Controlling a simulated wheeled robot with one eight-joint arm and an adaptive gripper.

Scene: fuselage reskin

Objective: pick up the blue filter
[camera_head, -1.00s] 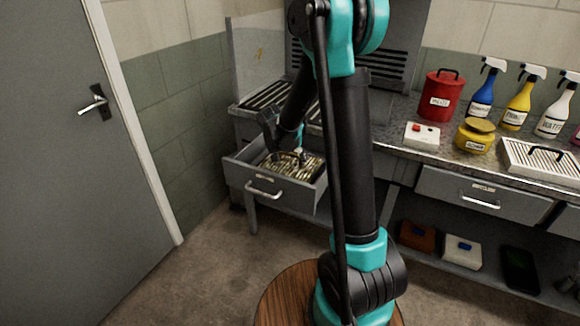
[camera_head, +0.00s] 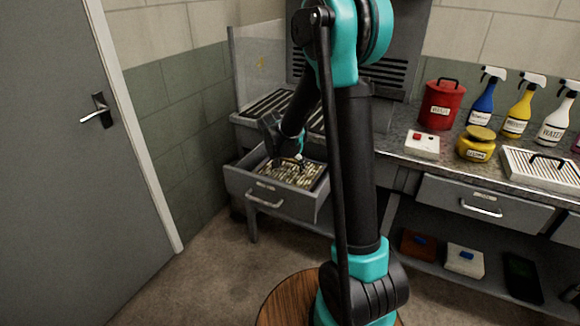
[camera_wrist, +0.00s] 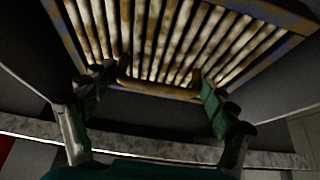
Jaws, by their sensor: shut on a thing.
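The blue filter (camera_wrist: 165,45) fills the upper part of the wrist view. It has pale, rust-stained pleats in a worn frame with bluish edges. In the head view the filter (camera_head: 292,175) lies within the open drawer (camera_head: 272,205), partly hidden by my arm. My gripper (camera_wrist: 156,92) has its green fingers at the near edge of the filter, one to each side, and is shut on it. I cannot tell whether they hold its handle or its frame. In the head view my gripper (camera_head: 298,158) is down at the drawer, its fingertips unclear.
The drawer walls stand close around the filter. A metal bench (camera_head: 405,155) carries a red can (camera_head: 440,105), a yellow jar (camera_head: 476,145), spray bottles and a white filter (camera_head: 545,165). A grey door (camera_head: 60,200) is at left. Floor in front of the drawer is clear.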

